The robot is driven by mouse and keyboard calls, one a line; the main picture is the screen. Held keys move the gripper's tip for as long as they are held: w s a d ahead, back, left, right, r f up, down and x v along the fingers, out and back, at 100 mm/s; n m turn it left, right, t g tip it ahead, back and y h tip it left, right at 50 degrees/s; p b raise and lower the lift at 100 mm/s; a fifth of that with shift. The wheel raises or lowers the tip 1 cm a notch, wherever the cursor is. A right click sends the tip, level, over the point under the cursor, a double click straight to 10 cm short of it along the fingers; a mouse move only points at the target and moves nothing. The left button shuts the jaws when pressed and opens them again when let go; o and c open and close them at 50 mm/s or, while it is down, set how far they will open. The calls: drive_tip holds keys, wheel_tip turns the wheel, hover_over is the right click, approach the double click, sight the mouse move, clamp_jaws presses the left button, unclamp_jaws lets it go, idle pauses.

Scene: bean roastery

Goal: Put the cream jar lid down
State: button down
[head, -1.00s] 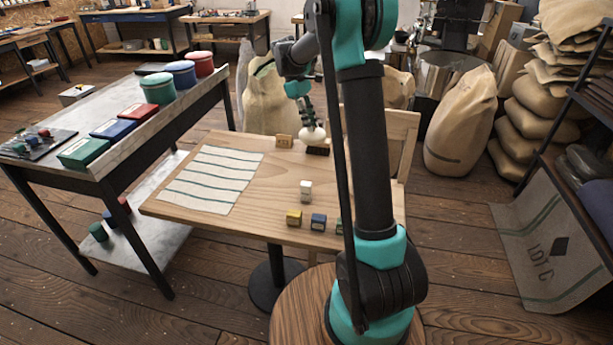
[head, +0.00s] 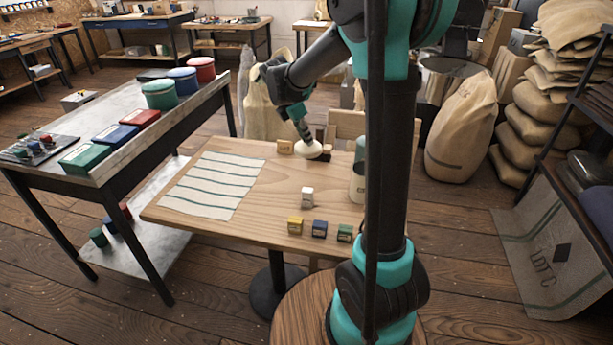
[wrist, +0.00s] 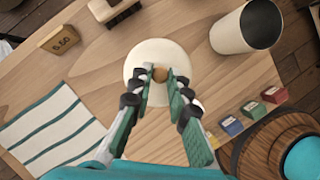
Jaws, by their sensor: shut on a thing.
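The cream jar lid (wrist: 150,50) is a round off-white disc with a small wooden knob (wrist: 160,75). My gripper (wrist: 160,77) is shut on the knob, with one finger on each side. In the head view the lid (head: 308,152) is low over the far part of the wooden table (head: 265,200), below my gripper (head: 305,139). I cannot tell whether it touches the wood. The cream jar (wrist: 230,33) stands open and upright to the right of the lid, dark inside. In the head view the jar (head: 356,180) is partly hidden by my arm.
A striped cloth (head: 214,184) covers the table's left. Bare wood lies between cloth and lid.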

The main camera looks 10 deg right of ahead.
wheel_tip(320, 180, down, 15)
drive_tip(key=shift+f, duration=0.1)
idle(0.4)
drive_tip(key=c, duration=1.5)
unclamp_jaws()
drive_tip(key=shift+o, duration=0.2)
drive_tip(key=v, duration=1.1)
drive_tip(key=s+d+f+m+y, duration=0.1)
drive_tip(key=s+d+f+m, duration=0.1)
drive_tip(key=s+m, duration=0.5)
drive_tip(key=s+d+f+m+t+y, duration=0.1)
drive_tip(key=s+d+f+m, duration=0.1)
drive_tip(key=s+m, duration=0.6)
drive_tip(key=s+d+f+m+t+y, duration=0.1)
drive_tip(key=s+d+f+m+y, duration=0.1)
drive_tip(key=s+d+m, duration=0.2)
drive_tip(key=shift+s+d+m, duration=0.2)
drive_tip(key=shift+s+m, duration=0.7)
drive_tip(key=shift+s, duration=0.6)
drive_tip(key=shift+s+d+m, duration=0.15)
drive_tip(key=shift+s+m, duration=0.75)
drive_tip(key=shift+s, duration=0.6)
